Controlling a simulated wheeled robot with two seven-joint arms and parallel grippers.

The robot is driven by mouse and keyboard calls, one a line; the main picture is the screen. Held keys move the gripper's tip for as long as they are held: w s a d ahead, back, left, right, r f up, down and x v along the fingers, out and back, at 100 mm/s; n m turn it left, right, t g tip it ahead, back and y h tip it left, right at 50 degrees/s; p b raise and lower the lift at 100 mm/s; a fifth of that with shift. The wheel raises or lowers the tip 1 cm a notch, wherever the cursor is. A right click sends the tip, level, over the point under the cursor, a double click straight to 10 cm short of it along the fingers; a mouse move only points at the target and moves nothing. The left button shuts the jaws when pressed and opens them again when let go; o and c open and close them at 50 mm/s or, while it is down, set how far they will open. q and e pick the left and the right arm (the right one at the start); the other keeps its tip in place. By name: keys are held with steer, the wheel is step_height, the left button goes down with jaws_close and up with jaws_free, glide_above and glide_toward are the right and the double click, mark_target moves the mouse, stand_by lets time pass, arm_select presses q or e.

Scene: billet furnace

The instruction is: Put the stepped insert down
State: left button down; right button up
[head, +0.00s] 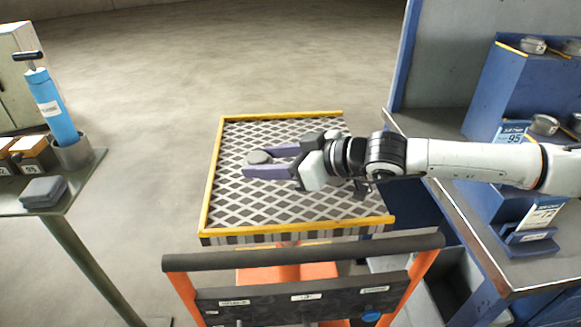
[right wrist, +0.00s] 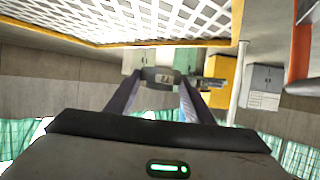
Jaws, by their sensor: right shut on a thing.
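The stepped insert (head: 258,157) is a small grey round piece held between the fingertips of my right gripper (head: 256,164). My right arm comes in from the right, and its purple fingers point left over the cart's lattice-patterned top (head: 300,207). In the right wrist view the insert (right wrist: 162,77) shows between the two fingertips, partly hidden by them. The lattice surface (right wrist: 150,18) lies along the upper edge of that view, apart from the insert. The exact height of the insert over the top is hard to tell. My left gripper is not in view.
The cart top has a yellow rim (head: 300,231) and a dark handle bar (head: 300,251) in front. A side table at left holds a blue pump (head: 52,105) and a grey block (head: 43,191). A blue shelf unit (head: 500,110) stands at right. Most of the lattice is bare.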

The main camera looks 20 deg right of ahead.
steer(key=w+d+r, duration=0.2)
steer(key=w+d, duration=0.2)
steer(key=b, duration=0.2)
glide_above(279, 184)
steer(key=shift+m+t+h, duration=0.3)
step_height(279, 184, down, 6)
steer(key=shift+r, duration=0.15)
steer(key=shift+f, duration=0.45)
step_height(279, 184, down, 4)
steer(key=shift+r, duration=0.2)
steer(key=shift+s, duration=0.1)
